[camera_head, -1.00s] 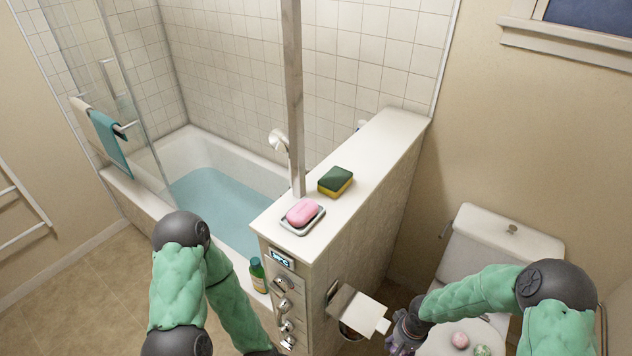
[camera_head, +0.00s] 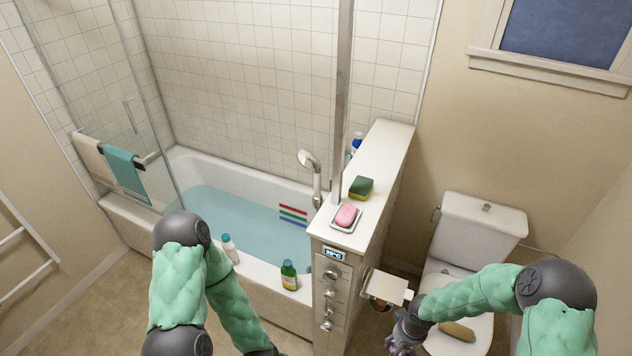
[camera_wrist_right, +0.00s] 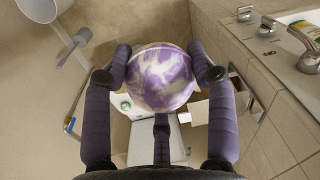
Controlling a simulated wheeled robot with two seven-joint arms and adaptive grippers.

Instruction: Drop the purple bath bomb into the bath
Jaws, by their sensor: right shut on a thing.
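The purple-and-white marbled bath bomb (camera_wrist_right: 160,77) is held between the two dark fingers of my right gripper (camera_wrist_right: 160,75) in the right wrist view. In the head view my right gripper (camera_head: 403,335) is at the bottom, in front of the toilet and right of the partition; I cannot make out the bomb there. The bath (camera_head: 185,165) lies left of the partition, holding pale blue water (camera_head: 235,210). The partition stands between my right gripper and the bath. My left arm reaches down in front of the bath, and its gripper is out of frame.
The partition top (camera_head: 385,150) carries a pink soap (camera_head: 346,215) on a dish and a sponge (camera_head: 361,188). A green bottle (camera_head: 289,275) and a white bottle (camera_head: 230,248) stand on the bath's near rim. A glass screen (camera_head: 100,90) covers the left end. The toilet (camera_head: 480,228) is right.

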